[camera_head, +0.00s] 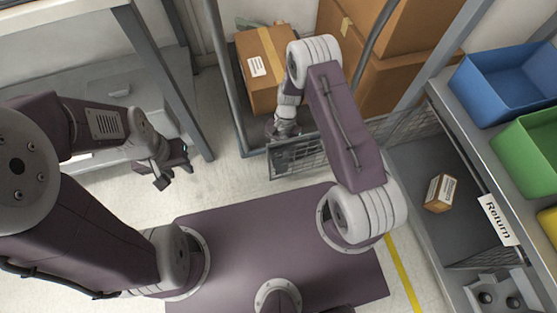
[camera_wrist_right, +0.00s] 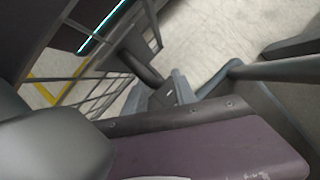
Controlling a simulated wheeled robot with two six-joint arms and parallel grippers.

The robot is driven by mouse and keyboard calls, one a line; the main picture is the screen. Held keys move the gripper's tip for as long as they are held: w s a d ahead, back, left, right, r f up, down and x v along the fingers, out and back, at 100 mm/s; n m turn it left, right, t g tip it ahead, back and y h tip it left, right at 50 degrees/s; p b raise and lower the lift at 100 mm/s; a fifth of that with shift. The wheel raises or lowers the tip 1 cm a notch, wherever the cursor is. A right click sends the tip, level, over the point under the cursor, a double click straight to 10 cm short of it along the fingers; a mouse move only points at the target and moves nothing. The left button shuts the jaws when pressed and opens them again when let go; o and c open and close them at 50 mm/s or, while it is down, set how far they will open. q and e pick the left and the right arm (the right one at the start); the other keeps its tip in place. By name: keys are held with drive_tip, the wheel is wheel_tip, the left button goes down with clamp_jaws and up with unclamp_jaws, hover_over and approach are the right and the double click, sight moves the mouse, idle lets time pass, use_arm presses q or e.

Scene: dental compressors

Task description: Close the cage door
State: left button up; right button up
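The cage door (camera_head: 297,160) is a grey wire-mesh panel standing out on the floor side of the shelf, left of the cage opening; my right arm hides part of it. Its bars also show in the wrist view (camera_wrist_right: 100,88). The cage (camera_head: 412,165) is the open lower shelf bay at the right, with a small brown box (camera_head: 440,193) inside. My right gripper (camera_head: 284,130) points down at the door's left end; whether it touches or grips the mesh cannot be told. My left gripper (camera_head: 172,168) is open and empty over the floor, away from the door.
A trolley with a tall grey frame holds a cardboard box (camera_head: 264,68) behind my right gripper. More large boxes (camera_head: 385,45) stand beside it. Blue (camera_head: 505,85) and green (camera_head: 530,145) bins sit on the upper right shelf. A grey table (camera_head: 100,75) is at the left. Floor between is clear.

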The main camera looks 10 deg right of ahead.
drive_tip(key=shift+x, duration=0.85)
drive_tip(key=shift+r, duration=0.1)
drive_tip(key=shift+c, duration=0.3)
clamp_jaws()
idle(0.4)
